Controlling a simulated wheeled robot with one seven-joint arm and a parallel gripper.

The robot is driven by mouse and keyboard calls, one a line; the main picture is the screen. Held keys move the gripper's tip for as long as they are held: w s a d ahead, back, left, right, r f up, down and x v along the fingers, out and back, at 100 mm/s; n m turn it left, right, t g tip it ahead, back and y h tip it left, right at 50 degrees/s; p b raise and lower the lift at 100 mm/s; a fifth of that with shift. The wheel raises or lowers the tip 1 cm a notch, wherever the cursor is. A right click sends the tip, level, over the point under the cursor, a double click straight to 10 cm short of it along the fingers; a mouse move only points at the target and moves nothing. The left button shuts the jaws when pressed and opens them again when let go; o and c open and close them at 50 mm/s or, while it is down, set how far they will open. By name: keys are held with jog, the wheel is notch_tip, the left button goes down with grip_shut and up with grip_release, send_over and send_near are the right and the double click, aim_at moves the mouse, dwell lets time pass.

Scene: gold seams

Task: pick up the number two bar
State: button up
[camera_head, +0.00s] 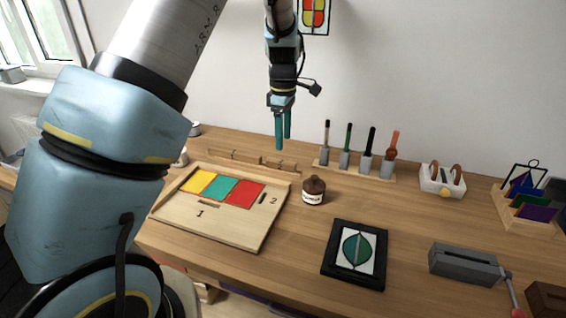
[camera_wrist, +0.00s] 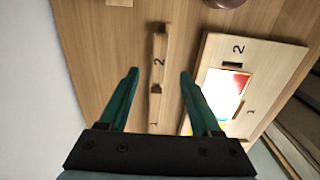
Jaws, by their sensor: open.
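The number two bar (camera_wrist: 160,47) is a light wooden bar marked with a dark 2. In the wrist view it lies lengthwise between the lines of my two fingers, apart from them. A piece marked 1 (camera_wrist: 154,108) lies in line with it, nearer my gripper's base. In the head view the wooden strip (camera_head: 280,166) lies behind the numbered board, its digits unreadable there. My gripper (camera_head: 283,143) hangs above the strip's right part, pointing down, with teal fingers. In the wrist view my gripper (camera_wrist: 159,74) is open, with nothing held between the fingers.
The pale board (camera_head: 230,232) with yellow, teal and red panels lies in front of the strip. A rack of upright tools (camera_head: 357,172) is behind. A dark-framed leaf panel (camera_head: 356,254) lies at front right.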

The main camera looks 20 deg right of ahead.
aim_at(284, 162)
notch_tip(284, 162, down, 9)
jog(key=p, duration=0.3)
jog(key=shift+d+r, duration=0.15)
jog(key=shift+r, duration=0.05)
jog(key=shift+c, duration=0.2)
grip_shut()
dwell(0.3)
